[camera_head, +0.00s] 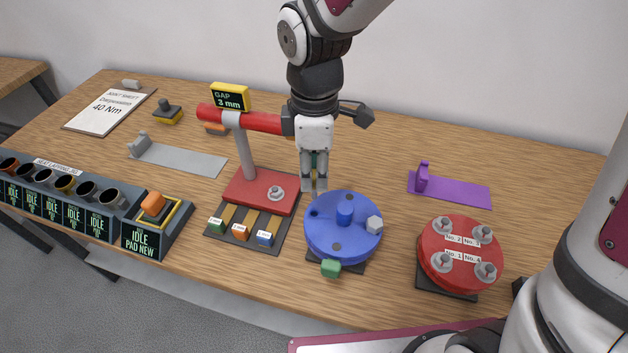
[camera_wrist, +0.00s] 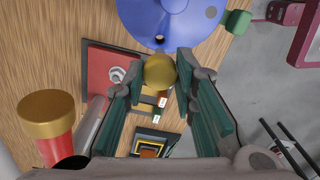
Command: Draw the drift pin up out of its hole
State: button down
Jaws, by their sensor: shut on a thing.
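My gripper (camera_head: 314,187) points down at the far left edge of the blue round flange (camera_head: 335,248). It is shut on the drift pin (camera_wrist: 160,70), whose round brass-coloured head shows between the fingertips in the wrist view. A dark hole (camera_wrist: 159,41) in the blue flange (camera_wrist: 185,18) shows just beside the pin's head. I cannot tell whether the pin's lower end is in a hole.
A red bar (camera_head: 250,121) on a grey post stands close left of my gripper, over a red base (camera_head: 258,192). A red disc with several bolts (camera_head: 455,262) and a purple bracket (camera_head: 455,190) lie right. A green block (camera_head: 331,268) sits at the flange's front. The back right table is clear.

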aim_at(315, 174)
jog(key=shift+r+p, duration=1.6)
jog(key=shift+r, duration=1.35)
